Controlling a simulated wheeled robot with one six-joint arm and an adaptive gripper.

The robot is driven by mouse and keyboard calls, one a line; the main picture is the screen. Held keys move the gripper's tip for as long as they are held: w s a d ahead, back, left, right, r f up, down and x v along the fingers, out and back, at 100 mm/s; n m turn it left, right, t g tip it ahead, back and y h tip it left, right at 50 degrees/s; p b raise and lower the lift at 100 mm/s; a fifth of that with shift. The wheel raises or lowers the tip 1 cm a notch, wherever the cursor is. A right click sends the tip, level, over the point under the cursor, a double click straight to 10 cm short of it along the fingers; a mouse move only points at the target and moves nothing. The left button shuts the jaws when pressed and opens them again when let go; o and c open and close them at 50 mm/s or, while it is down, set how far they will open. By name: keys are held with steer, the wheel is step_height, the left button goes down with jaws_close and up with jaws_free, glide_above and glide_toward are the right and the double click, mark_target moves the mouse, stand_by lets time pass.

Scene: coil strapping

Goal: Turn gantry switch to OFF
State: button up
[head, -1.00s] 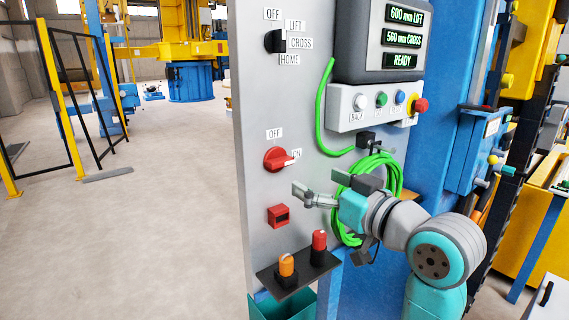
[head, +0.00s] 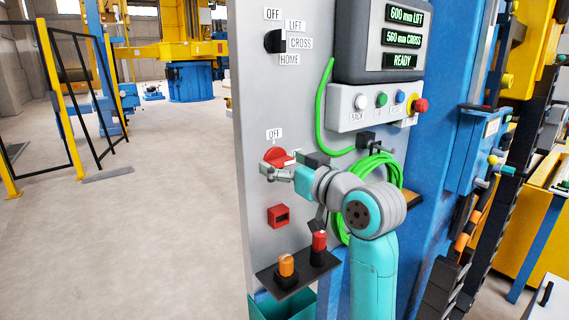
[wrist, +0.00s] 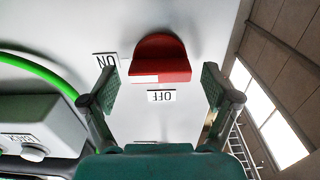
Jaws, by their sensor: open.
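The red rotary switch (head: 276,155) sits on the grey panel, partly hidden behind my gripper in the head view. It also shows in the wrist view (wrist: 160,55), upside down, with a white mark on its lower left part. Its OFF label (head: 274,134) is above it in the head view; the ON label (wrist: 106,61) shows in the wrist view. My gripper (wrist: 160,88) is open, its fingers on either side of the switch, with no contact visible. In the head view my gripper (head: 288,167) is just in front of the switch.
A black selector (head: 275,41) with OFF, LIFT, CROSS and HOME labels is higher on the panel. A button box (head: 375,106), green cable (head: 322,110) and red socket (head: 278,216) are nearby. Orange and red plugs (head: 287,265) stand on a shelf below.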

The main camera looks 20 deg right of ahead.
steer(key=c, duration=1.2)
steer(key=shift+o, duration=0.3)
steer(key=shift+n, duration=0.3)
steer(key=n, duration=0.4)
steer(key=shift+a, duration=0.1)
steer(key=n, duration=0.9)
steer(key=shift+a+f, duration=0.1)
steer(key=shift+f, duration=0.05)
steer(key=shift+n, duration=2.1)
steer(key=shift+f, duration=0.1)
